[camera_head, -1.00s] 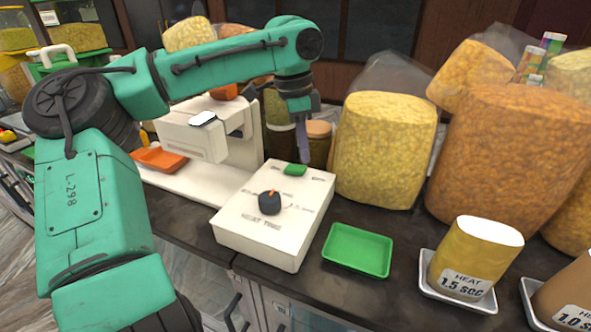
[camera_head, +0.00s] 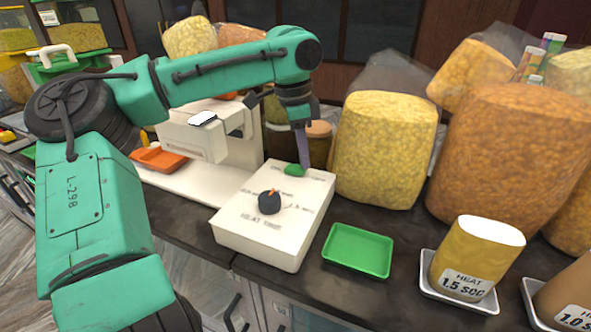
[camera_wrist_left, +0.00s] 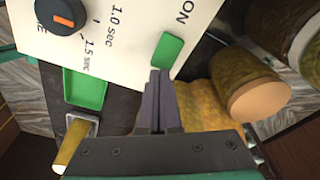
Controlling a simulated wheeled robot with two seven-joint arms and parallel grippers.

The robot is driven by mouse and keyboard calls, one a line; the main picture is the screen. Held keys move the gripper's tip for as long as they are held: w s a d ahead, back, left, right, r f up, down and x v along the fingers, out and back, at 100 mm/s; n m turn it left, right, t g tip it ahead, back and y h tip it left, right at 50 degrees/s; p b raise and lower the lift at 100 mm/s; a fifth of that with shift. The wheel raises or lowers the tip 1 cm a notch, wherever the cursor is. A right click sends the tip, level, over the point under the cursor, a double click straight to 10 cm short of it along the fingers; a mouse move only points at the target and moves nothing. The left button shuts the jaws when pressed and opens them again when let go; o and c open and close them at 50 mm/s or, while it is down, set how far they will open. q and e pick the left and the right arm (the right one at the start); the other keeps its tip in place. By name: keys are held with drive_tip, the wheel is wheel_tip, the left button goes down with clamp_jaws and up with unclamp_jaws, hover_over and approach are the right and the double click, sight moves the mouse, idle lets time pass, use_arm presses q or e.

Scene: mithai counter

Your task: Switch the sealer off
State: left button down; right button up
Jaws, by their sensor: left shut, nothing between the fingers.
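The sealer's white control box (camera_head: 250,236) stands on the dark counter in the head view. It carries a black heat-time knob (camera_head: 269,203) with an orange pointer and a green rocker switch (camera_head: 294,170) near its back edge. The switch also shows in the wrist view (camera_wrist_left: 167,51), beside the printed word "ON". My left gripper (camera_head: 304,167) points down with its fingers together and empty, its tips at the right edge of the switch. In the wrist view the fingertips (camera_wrist_left: 160,74) lie right by the switch's edge; I cannot tell whether they touch. My right gripper is not in view.
The white sealer body (camera_head: 195,135) stands behind the box, with an orange tray (camera_head: 158,159) at its left. A green tray (camera_head: 358,250) lies right of the box. Large bags of snacks (camera_head: 386,150) and a brown-lidded jar (camera_head: 319,142) stand close behind and to the right.

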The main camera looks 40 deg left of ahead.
use_arm(q)
drive_tip(key=shift+f, duration=0.4)
drive_tip(key=shift+r, duration=0.1)
wheel_tip(320, 180, up, 2)
drive_tip(key=shift+r+p, duration=0.2)
drive_tip(key=shift+p, duration=0.5)
drive_tip(key=shift+r, duration=2.25)
